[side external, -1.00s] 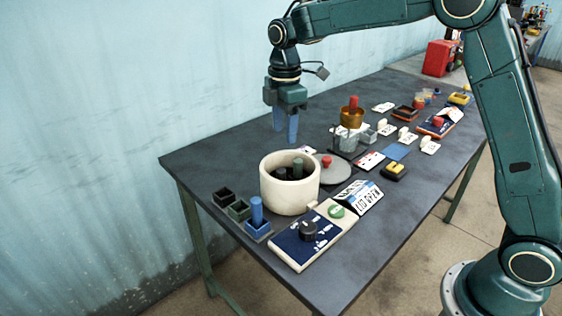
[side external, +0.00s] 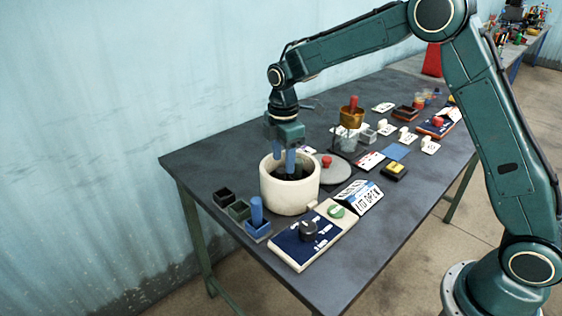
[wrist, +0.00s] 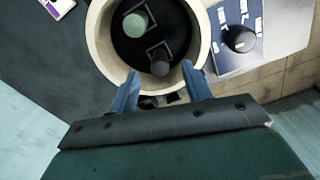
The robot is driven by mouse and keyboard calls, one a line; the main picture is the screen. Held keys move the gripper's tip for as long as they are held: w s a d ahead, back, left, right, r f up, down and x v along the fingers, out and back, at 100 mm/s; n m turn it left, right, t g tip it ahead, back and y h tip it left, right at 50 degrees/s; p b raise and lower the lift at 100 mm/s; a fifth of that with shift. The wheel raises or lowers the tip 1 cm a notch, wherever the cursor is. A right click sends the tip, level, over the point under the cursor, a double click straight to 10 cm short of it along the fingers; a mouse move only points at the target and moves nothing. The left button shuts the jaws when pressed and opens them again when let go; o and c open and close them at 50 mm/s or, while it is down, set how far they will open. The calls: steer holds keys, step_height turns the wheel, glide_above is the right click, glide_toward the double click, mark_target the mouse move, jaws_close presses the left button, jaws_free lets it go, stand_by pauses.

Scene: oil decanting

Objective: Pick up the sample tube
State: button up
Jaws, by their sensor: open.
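A cream round pot (side external: 290,198) stands on the dark table, and my gripper (side external: 284,164) is over its mouth, pointing down, with two blue fingers apart. In the wrist view, the pot's rim (wrist: 100,45) surrounds a pale green-grey capped tube (wrist: 138,20) and a dark grey tube (wrist: 159,62), each by a square holder outline. The dark tube appears between the fingertips (wrist: 160,72), with space on both sides. I cannot tell whether the fingertips reach its height. A blue tube (side external: 256,210) stands upright in a blue square holder. Which tube is the sample is not marked.
Two empty-looking square holders, black (side external: 224,197) and green (side external: 239,210), stand left of the pot. A blue control panel (side external: 300,243) with a black knob is in front. A grey round lid (side external: 330,172) with a red knob lies behind right.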

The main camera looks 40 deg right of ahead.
mark_target(281, 170)
steer(key=shift+f, duration=0.25)
steer(key=shift+f, duration=0.1)
steer(key=shift+w+a+f, duration=0.1)
steer(key=shift+a+f, duration=0.05)
steer(key=shift+f, duration=1.1)
steer(key=shift+a+f, duration=0.1)
steer(key=shift+f, duration=1.15)
jaws_close()
